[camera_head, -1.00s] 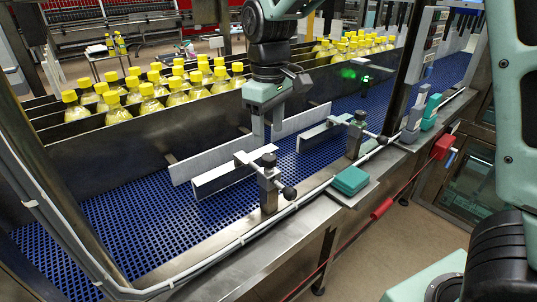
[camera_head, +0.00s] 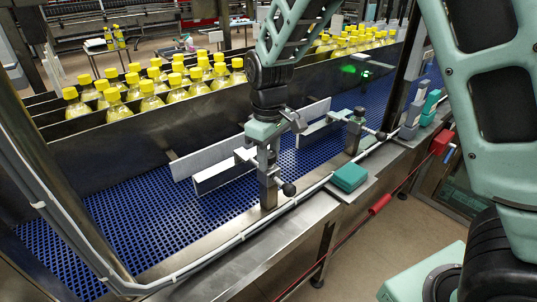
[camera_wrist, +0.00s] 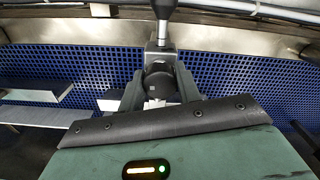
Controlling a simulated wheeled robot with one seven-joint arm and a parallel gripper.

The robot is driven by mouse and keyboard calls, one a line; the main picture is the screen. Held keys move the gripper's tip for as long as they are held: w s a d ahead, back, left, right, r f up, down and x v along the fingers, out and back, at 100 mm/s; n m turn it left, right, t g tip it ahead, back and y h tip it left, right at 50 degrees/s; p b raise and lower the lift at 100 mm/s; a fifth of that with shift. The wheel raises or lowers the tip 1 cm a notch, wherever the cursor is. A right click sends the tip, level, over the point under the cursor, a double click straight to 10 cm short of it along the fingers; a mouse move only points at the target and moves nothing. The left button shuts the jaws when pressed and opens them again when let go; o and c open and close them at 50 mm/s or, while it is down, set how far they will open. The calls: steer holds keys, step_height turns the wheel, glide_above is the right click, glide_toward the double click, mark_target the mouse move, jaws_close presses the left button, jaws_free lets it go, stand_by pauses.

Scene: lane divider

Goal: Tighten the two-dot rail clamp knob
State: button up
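My gripper (camera_head: 264,158) points down over the top of the nearer rail clamp (camera_head: 268,190). In the wrist view, my gripper's two fingers (camera_wrist: 161,85) stand on either side of a dark round knob (camera_wrist: 158,78) on that clamp. Whether they press on it or only straddle it is not clear. A small pale mark shows on the knob, but I cannot make out any dots. A second, similar rail clamp (camera_head: 354,132) stands farther along the rail. Its dot marking is too small to read.
A black ball-ended handle (camera_head: 289,189) sticks out from the nearer clamp. Pale guide rails (camera_head: 222,180) lie above the blue conveyor belt (camera_head: 130,215). A teal block (camera_head: 349,177) sits on a side plate. Yellow-capped bottles (camera_head: 150,95) fill the lanes behind a metal wall.

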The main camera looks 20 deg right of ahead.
steer(key=shift+c, duration=0.7)
steer(key=shift+m, duration=0.3)
steer(key=m+p, duration=0.1)
steer(key=m, duration=0.2)
steer(key=shift+r+m+p, duration=0.15)
steer(key=shift+m+p, duration=0.15)
steer(key=m+p, duration=0.2)
steer(key=m, duration=0.3)
steer(key=m+p, duration=0.2)
steer(key=m, duration=0.3)
steer(key=shift+w+r+m+p, duration=0.1)
steer(key=shift+m+p, duration=0.25)
steer(key=shift+m, duration=0.05)
steer(key=shift+m+p, duration=0.9)
steer(key=shift+m, duration=0.9)
steer(key=shift+w, duration=0.1)
steer(key=o, duration=1)
steer(key=shift+c, duration=0.2)
